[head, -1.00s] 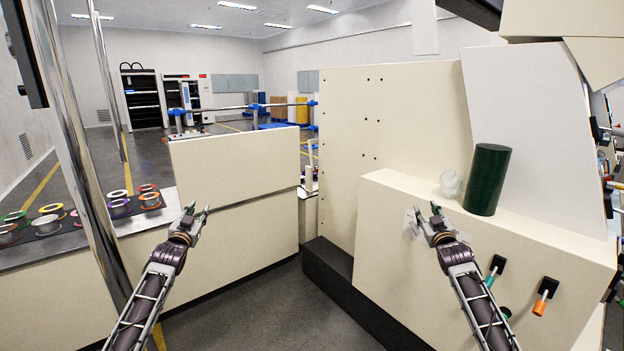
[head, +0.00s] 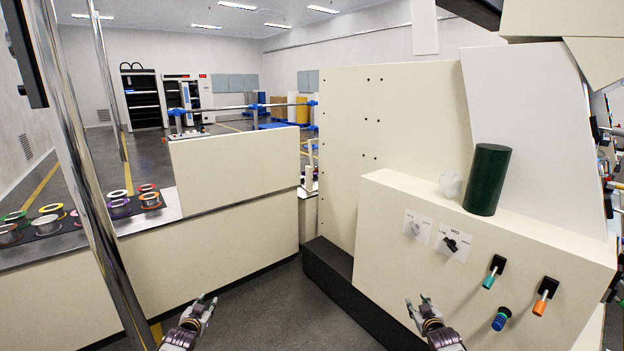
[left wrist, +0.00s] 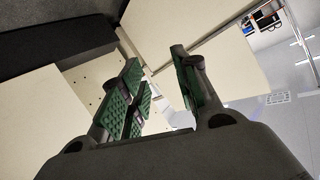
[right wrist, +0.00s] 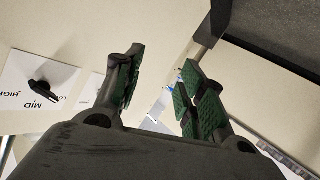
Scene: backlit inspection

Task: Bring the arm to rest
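My left gripper (head: 207,302) is low in the head view, above the grey floor and in front of the low cream panel. In the left wrist view its green-padded fingers (left wrist: 160,95) stand apart with nothing between them. My right gripper (head: 422,303) is low in front of the cream control console (head: 390,270). In the right wrist view its fingers (right wrist: 163,95) are apart and empty. Both arms are mostly below the head picture.
The console face has a rotary switch (head: 451,244) on a MID label, a teal-handled lever (head: 492,272), an orange-handled lever (head: 544,295) and a blue knob (head: 501,319). A dark green cylinder (head: 487,180) stands on top. Spools (head: 47,225) lie at left. Open floor (head: 280,310) lies between the panels.

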